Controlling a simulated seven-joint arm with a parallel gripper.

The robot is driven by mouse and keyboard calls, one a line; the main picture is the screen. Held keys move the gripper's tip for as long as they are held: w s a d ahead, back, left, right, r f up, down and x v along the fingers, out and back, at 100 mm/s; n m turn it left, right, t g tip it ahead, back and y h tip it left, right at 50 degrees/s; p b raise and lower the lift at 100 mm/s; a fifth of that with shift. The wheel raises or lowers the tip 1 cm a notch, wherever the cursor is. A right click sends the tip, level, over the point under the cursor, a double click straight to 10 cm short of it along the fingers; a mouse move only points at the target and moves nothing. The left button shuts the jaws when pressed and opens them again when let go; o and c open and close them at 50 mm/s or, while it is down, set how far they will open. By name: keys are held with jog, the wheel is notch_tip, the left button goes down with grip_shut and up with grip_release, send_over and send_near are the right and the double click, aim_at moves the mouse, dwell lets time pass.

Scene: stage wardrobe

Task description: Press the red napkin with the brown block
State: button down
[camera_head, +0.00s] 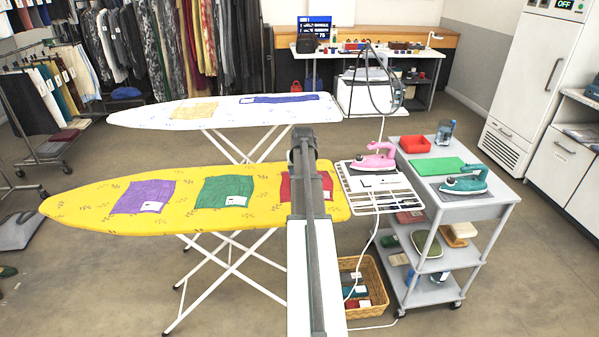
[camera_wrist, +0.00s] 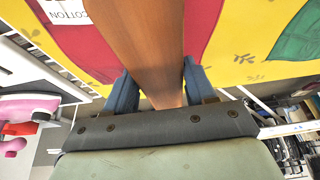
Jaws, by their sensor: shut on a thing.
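The red napkin (camera_head: 325,187) lies near the right end of the yellow ironing board (camera_head: 80,208); my arm hides much of it in the head view. In the wrist view the red napkin (camera_wrist: 98,48) shows on both sides of the brown block, with a white "COTTON" label. My gripper (camera_wrist: 155,92) is shut on the long brown block (camera_wrist: 143,42), with a blue finger on each side. The block overlaps the napkin in this view. I cannot tell whether it touches the cloth. The fingers and block are hidden in the head view.
A green napkin (camera_head: 224,191) and a purple napkin (camera_head: 143,197) lie to the left on the board. A pink iron (camera_head: 373,158) stands on the white rack (camera_head: 380,195) at the right. A grey cart (camera_head: 462,209) with a teal iron (camera_head: 464,181) is beyond it.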

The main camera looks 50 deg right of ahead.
jog(key=shift+f, duration=1.65)
dwell(1.6)
jog(key=shift+r, duration=0.1)
dwell(1.6)
jog(key=shift+r, duration=1.95)
jog(key=s+d+r, duration=0.4)
jog(key=r, duration=0.2)
jog(key=shift+w+f, duration=0.1)
jog(key=shift+f, duration=3.2)
jog(key=shift+f, duration=0.1)
